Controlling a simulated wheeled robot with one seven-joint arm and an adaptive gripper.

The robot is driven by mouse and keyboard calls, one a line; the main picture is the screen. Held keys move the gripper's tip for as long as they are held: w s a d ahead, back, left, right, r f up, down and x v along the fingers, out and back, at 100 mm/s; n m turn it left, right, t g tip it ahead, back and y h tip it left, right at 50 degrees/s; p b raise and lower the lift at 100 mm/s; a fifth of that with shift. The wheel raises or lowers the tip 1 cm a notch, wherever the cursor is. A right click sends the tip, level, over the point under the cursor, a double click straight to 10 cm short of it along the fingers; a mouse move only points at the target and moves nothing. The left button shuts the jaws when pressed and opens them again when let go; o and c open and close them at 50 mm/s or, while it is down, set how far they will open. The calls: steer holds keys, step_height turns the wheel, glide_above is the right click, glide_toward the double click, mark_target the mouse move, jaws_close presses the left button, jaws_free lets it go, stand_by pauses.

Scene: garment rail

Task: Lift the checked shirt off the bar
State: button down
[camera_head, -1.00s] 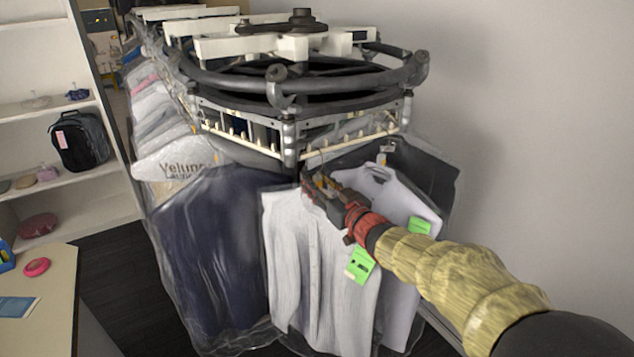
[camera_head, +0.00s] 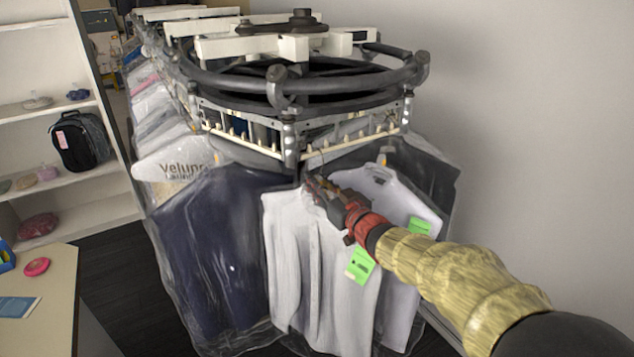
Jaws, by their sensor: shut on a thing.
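A pale grey-white shirt (camera_head: 296,262) hangs at the front corner of the rail; its check is too faint to make out, but I take it for the checked shirt. My gripper (camera_head: 314,186) is at its collar, just below the bar (camera_head: 340,146). The fingers are shut on the shirt's collar or hanger neck; the fingers hide which. A thin hanger hook (camera_head: 318,160) rises from there towards the bar, and the shirt still hangs upright.
A dark navy garment in clear plastic (camera_head: 205,255) hangs close on the left. A pale lavender shirt (camera_head: 402,215) with a green tag (camera_head: 419,227) hangs behind on the right, near the wall. Shelves (camera_head: 95,188) and a table (camera_head: 55,290) stand left.

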mark_target(317, 175)
steer(key=shift+r, duration=0.25)
stand_by(0.3)
steer(key=shift+r+p, duration=0.85)
steer(key=shift+r, duration=0.65)
steer(key=v, duration=0.7)
stand_by(0.5)
steer(key=shift+d, duration=0.1)
steer(key=p+v, duration=0.6)
steer(key=v, duration=2.2)
stand_by(0.8)
